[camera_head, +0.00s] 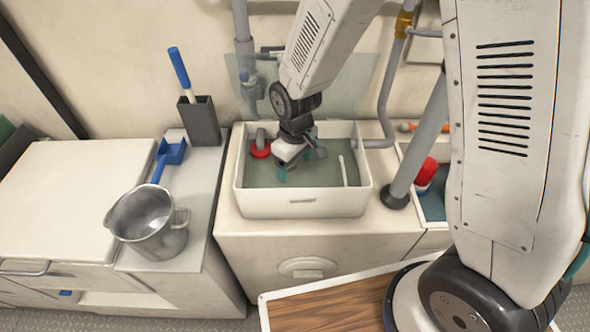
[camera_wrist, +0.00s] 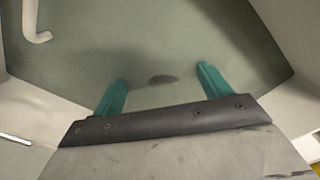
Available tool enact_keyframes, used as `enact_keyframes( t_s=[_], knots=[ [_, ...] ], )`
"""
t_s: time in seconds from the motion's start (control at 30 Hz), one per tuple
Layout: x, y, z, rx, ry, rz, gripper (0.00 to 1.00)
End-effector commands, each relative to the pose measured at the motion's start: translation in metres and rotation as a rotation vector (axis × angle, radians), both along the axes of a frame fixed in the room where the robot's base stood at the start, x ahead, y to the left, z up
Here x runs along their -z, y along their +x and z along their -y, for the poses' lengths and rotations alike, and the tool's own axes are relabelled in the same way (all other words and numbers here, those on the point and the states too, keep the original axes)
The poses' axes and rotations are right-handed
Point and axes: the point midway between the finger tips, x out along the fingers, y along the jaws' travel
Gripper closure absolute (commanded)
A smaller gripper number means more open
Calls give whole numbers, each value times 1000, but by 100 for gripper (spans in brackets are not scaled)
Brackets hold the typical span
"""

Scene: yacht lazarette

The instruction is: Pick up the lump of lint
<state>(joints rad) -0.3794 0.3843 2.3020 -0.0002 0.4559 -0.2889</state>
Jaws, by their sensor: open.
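The lump of lint (camera_wrist: 163,79) is a small dark grey-brown patch on the greenish floor of the white basin (camera_head: 302,204). In the wrist view it lies between and a little beyond the two teal fingertips of my gripper (camera_wrist: 158,82). My gripper (camera_head: 298,168) is open, with nothing between its fingers, and reaches down into the basin. How far the fingertips are above the lint I cannot tell. In the head view I cannot make out the lint; my gripper may hide it.
A red round fitting (camera_head: 260,150) is at the basin's back left, and a pale upright pipe (camera_head: 342,170) stands at its right. A metal pot (camera_head: 150,222) and blue scoop (camera_head: 168,158) are on the left counter. A grey pipe (camera_head: 420,140) rises right of the basin.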

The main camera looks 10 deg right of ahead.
Motion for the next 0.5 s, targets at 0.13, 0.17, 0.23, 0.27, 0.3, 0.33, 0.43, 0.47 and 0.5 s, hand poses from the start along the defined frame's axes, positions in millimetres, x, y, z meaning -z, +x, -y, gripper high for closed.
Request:
enact_keyframes(
  t_s=[0.13, 0.17, 0.23, 0.27, 0.3, 0.33, 0.43, 0.47, 0.5],
  knots=[
    [1, 0, 0, 0, 1, 1, 23],
    [0, 0, 0, 0, 1, 1, 23],
    [0, 0, 0, 0, 1, 1, 34],
    [0, 0, 0, 0, 1, 1, 43],
    [0, 0, 0, 0, 1, 1, 54],
    [0, 0, 0, 0, 1, 1, 62],
    [0, 0, 0, 0, 1, 1, 73],
    [0, 0, 0, 0, 1, 1, 73],
    [0, 0, 0, 0, 1, 1, 73]
  ],
)
